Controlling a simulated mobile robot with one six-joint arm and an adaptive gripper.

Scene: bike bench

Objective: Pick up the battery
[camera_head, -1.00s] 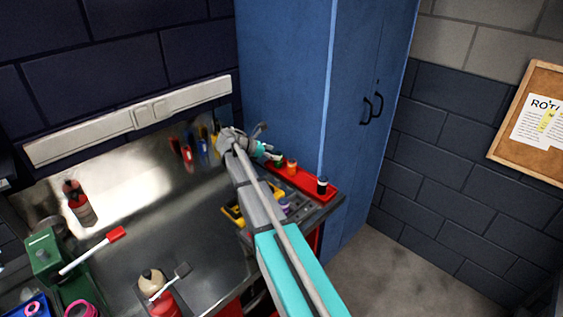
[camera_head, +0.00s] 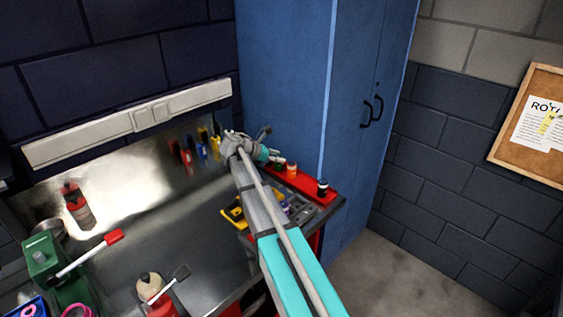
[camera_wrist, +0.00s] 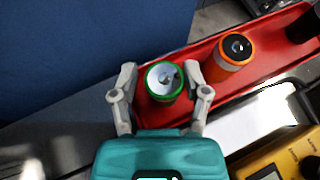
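A battery with a green ring and pale round top (camera_wrist: 164,80) stands upright at the left end of a red tray (camera_wrist: 205,52) in the wrist view. My gripper (camera_wrist: 160,84) is open, with one finger on each side of this battery. A gap shows on its left; the right finger is very close, and I cannot tell if it touches. An orange battery (camera_wrist: 234,52) stands to the right, and a dark one (camera_wrist: 303,26) beyond it. In the head view my gripper (camera_head: 268,154) is at the tray's left end, mostly hiding the green battery.
The red tray (camera_head: 310,186) lies at the bench's back edge, close to the blue cabinet (camera_head: 290,80). A yellow tool (camera_head: 233,212) lies in front of it. The middle of the bench (camera_head: 150,225) is mostly clear.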

